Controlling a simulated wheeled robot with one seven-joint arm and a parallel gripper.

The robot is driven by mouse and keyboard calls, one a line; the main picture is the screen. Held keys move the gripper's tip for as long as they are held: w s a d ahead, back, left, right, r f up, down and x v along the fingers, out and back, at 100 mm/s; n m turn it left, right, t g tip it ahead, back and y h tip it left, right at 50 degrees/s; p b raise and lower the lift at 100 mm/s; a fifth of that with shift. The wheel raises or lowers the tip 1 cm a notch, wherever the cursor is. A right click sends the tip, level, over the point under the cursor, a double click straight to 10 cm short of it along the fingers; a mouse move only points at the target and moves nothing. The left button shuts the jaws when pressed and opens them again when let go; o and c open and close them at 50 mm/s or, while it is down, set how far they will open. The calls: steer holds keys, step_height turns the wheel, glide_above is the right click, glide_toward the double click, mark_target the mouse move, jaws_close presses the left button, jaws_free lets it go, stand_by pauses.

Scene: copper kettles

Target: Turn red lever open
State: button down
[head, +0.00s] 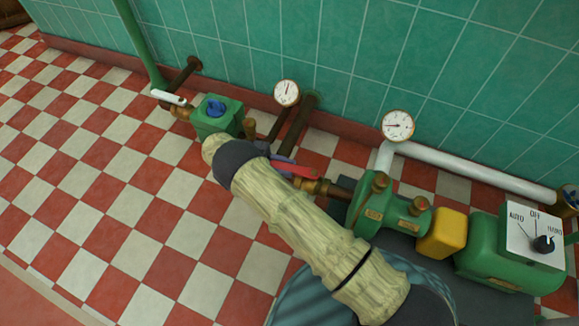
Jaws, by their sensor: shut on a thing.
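The red lever (299,170) sits on a brass valve (320,187) in the pipe run left of the green pump (387,207). The lever lies roughly along the pipe, slanting slightly. My gripper (281,159) is at the lever's left end, mostly hidden behind my pale, wood-textured arm. A small greyish part of it shows beside the red handle, and it is shut on the lever. The lever's far left end and the fingertips are not clearly seen.
A green box with a blue knob (216,108) and a white lever (168,97) stand to the left. Two round gauges (287,92) (398,125) rise near the tiled wall. A yellow coupling (441,233) and a switch panel (535,235) are right. Checkered floor (120,200) is open at left.

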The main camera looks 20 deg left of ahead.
mark_target(285, 165)
steer(key=shift+w+d+g, duration=0.15)
steer(key=shift+d+g, duration=0.1)
steer(key=shift+g, duration=0.15)
steer(key=c, duration=1.2)
jaws_free()
steer(key=shift+o, duration=0.2)
steer(key=shift+a, duration=0.1)
steer(key=shift+r+p, duration=0.4)
steer(key=shift+r, duration=0.2)
step_height(285, 165, up, 9)
steer(key=p, duration=0.6)
steer(key=shift+f, duration=0.1)
